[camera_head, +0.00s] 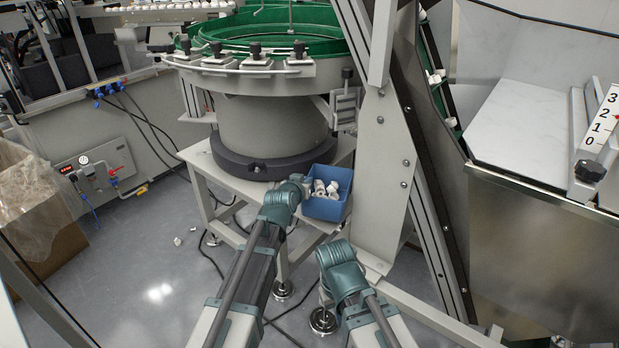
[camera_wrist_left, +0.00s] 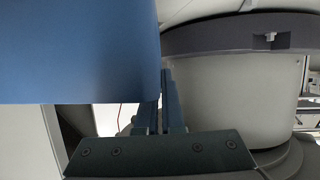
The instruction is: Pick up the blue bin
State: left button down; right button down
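The blue bin (camera_head: 327,208) stands upright on the right part of the pale stand below the bowl feeder, with several white caps (camera_head: 327,188) inside. My left gripper (camera_head: 306,186) is at the bin's left side, by its rim. In the left wrist view the bin (camera_wrist_left: 75,50) fills the upper left, very close, and covers part of the fingers (camera_wrist_left: 162,110). The fingers look close together beside the bin's edge; whether they grip its wall I cannot tell. My right arm shows right of the left one, lower down; its gripper is not visible.
The bowl feeder's grey base (camera_head: 270,135) stands just behind the bin. A grey upright frame (camera_head: 380,150) rises close on the bin's right. The pale stand (camera_head: 205,160) has bare surface at left. A few white caps (camera_head: 178,241) lie on the floor.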

pick_arm(q)
jog(key=s+a+r+p, duration=0.1)
jog(key=s+a, duration=0.4)
jog(key=s, duration=0.7)
jog(key=shift+a+r, duration=0.15)
jog(key=shift+a, duration=0.05)
